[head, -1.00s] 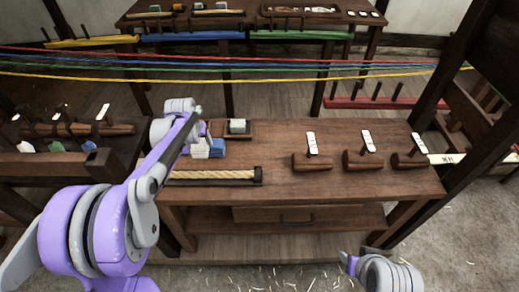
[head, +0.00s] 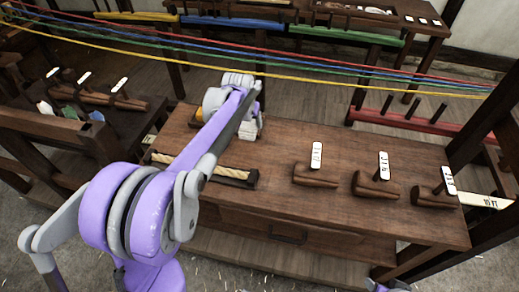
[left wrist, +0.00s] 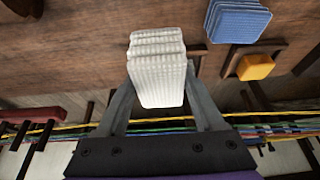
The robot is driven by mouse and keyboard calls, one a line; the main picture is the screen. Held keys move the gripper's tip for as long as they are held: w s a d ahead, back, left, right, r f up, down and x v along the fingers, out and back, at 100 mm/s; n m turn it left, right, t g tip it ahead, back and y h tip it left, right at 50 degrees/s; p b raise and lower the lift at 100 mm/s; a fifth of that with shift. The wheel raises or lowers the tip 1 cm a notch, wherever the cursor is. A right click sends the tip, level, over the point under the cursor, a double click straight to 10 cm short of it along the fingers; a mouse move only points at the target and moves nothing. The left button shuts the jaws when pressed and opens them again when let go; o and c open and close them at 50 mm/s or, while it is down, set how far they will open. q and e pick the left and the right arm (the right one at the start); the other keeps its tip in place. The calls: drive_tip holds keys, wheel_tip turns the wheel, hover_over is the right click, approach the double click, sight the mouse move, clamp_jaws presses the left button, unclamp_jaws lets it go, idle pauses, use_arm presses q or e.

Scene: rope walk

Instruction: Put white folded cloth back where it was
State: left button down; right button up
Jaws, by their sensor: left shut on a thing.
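The white folded cloth (left wrist: 157,70) is between the two fingers of my left gripper (left wrist: 158,88) in the left wrist view. The gripper is shut on it. In the head view a small part of the white cloth (head: 248,131) shows under my left wrist, over the back left of the wooden bench (head: 280,145). I cannot tell whether it touches the bench. My left forearm hides much of that corner. My right gripper is not clearly in view.
A blue folded cloth (left wrist: 238,20) and a yellow block (left wrist: 256,67) are to the right of the white cloth in the left wrist view. A rope piece (head: 222,171) lies in a holder at the bench front. Tagged wooden tools (head: 316,175) stand to the right. Coloured ropes stretch behind.

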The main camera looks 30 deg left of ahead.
sight(246, 131)
use_arm(q)
wheel_tip(246, 131, down, 10)
drive_tip(key=shift+r+b, duration=0.1)
drive_tip(key=shift+b, duration=0.25)
drive_tip(key=shift+f, duration=0.2)
unclamp_jaws()
drive_tip(key=shift+r, duration=0.25)
drive_tip(key=p+v, duration=0.1)
drive_tip(key=v, duration=1.1)
drive_tip(key=shift+s, duration=0.1)
drive_tip(key=s+d+f+m, duration=0.1)
drive_tip(key=s+d, duration=0.3)
drive_tip(key=s, duration=0.4)
drive_tip(key=s+d+f, duration=0.2)
drive_tip(key=s+d, duration=0.3)
drive_tip(key=s, duration=0.4)
drive_tip(key=s+d+f+m+h, duration=0.1)
drive_tip(key=s+d+f, duration=0.1)
drive_tip(key=s+d, duration=0.3)
drive_tip(key=shift+s+f+m+t, duration=0.15)
drive_tip(key=shift+s+t, duration=0.05)
drive_tip(key=shift+s, duration=0.65)
drive_tip(key=shift+s+f+m+t, duration=0.15)
drive_tip(key=shift+s+t, duration=0.05)
drive_tip(key=shift+s, duration=0.65)
drive_tip(key=shift+a, duration=0.1)
